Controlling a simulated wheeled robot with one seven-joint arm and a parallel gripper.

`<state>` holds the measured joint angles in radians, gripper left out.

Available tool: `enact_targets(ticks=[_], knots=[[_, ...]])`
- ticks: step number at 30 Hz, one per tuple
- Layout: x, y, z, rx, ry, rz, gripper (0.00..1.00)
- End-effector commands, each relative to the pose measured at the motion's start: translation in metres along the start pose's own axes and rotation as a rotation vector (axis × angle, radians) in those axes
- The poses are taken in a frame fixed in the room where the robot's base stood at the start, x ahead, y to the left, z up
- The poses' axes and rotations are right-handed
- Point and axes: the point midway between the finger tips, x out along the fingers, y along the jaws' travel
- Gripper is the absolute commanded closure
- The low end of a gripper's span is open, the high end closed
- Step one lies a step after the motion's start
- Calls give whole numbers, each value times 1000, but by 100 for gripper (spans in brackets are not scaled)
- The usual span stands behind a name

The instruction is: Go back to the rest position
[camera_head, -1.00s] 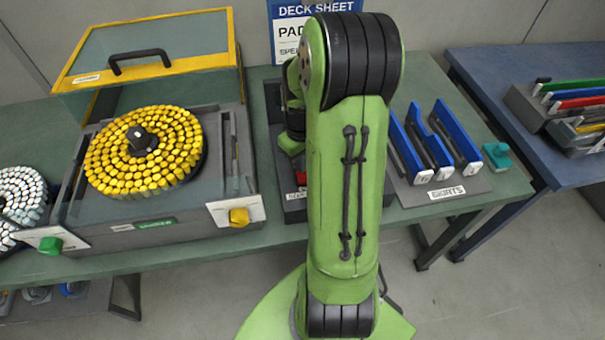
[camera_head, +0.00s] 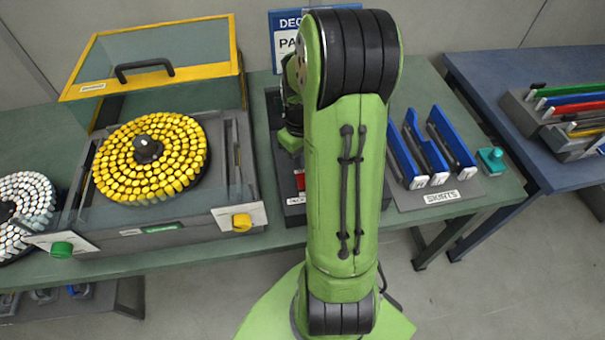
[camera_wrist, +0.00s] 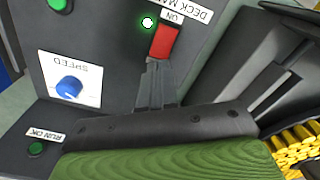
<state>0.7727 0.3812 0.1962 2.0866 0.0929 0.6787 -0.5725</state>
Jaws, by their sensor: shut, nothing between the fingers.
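My gripper (camera_wrist: 158,82) shows in the wrist view as two dark fingers close together, shut and empty. Its tips point at a red rocker switch (camera_wrist: 165,42) on a dark control panel (camera_wrist: 105,40); I cannot tell whether they touch it. A lamp (camera_wrist: 147,22) with a green glow is lit beside the switch. In the head view my green arm stands bent in the middle and hides my gripper and most of the panel (camera_head: 294,209). A bit of red (camera_head: 300,180) shows on the panel left of the arm.
A feeder with a disc of yellow caps (camera_head: 150,200) and a raised yellow-framed lid (camera_head: 237,60) stands left. A blue table (camera_head: 480,75) stands far right. Floor (camera_head: 470,300) is clear at lower right.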

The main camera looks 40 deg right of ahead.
Motion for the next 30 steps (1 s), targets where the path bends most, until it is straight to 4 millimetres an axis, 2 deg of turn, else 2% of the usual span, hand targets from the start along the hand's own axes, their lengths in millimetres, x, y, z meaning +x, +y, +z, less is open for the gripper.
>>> enact_targets(ticks=[1,7,23,26,29,30], knots=[[-9,0,0,0,1,1,100],[-26,0,0,0,1,1,100],[-25,0,0,0,1,1,100],[-41,-13,-1,-11,22,23,100],[-82,-49,2,-32,88,71,100],[-101,-68,8,-38,125,87,100]])
